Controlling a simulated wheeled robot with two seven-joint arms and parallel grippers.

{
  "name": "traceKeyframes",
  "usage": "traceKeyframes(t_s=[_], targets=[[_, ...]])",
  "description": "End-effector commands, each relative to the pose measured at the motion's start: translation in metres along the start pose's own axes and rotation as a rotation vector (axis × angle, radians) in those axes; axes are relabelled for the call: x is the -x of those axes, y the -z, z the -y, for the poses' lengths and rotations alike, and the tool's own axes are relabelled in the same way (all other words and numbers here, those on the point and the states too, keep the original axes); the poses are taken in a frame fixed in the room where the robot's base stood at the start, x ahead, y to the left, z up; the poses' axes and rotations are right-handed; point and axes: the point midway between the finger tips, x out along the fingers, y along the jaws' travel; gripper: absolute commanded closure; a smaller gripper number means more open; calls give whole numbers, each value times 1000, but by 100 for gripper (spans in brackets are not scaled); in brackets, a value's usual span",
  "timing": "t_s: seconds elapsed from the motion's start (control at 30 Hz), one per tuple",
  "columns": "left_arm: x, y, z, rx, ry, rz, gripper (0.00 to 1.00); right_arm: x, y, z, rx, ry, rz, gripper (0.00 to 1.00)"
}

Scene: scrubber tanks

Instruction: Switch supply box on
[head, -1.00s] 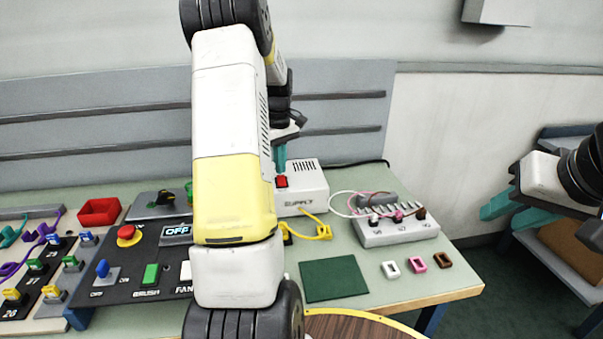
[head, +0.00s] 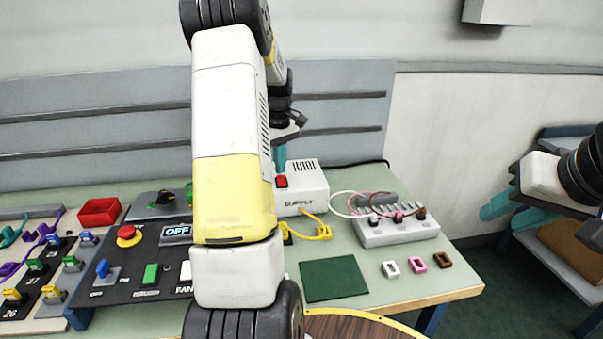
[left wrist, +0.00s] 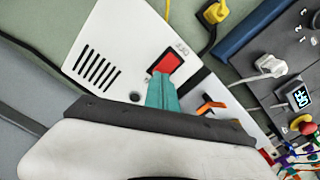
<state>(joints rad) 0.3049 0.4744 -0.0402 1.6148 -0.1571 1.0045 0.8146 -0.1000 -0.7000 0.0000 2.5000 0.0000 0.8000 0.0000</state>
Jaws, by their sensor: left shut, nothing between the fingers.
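The white supply box (head: 308,190) stands at the back of the green bench, with a red rocker switch (head: 282,182) on its top. The box also shows in the left wrist view (left wrist: 118,40), with the red switch (left wrist: 169,62) right at my fingertips. My left gripper (head: 281,168) is shut and empty, pointing down at the switch. In the left wrist view its teal fingertips (left wrist: 162,78) overlap the switch's lower edge; I cannot tell whether they touch it. Which way the switch is tilted is not clear. My right gripper (head: 498,214) is open and empty, off the bench's right side.
A black panel (head: 120,275) with an OFF display (head: 177,233) and an emergency button (head: 129,235) lies left, partly behind my left arm. A yellow plug and cable (head: 318,231) lie before the box. A grey terminal block (head: 398,231) stands right of it.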

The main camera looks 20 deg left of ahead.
Motion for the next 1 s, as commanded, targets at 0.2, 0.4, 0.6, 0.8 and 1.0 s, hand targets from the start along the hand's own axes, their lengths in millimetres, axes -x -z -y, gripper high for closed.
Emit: traceKeyframes(t_s=[0.2,0.4,0.6,0.8,1.0], targets=[[0,0,0,0,0,0,100,0,0,0,0,0,0,64],[0,0,0,0,0,0,100,0,0,0,0,0,0,64],[-2,0,0,0,0,0,100,0,0,0,0,0,0,64],[-5,0,0,0,1,1,100,0,0,0,0,0,0,64],[-8,0,0,0,1,1,100,0,0,0,0,0,0,64]])
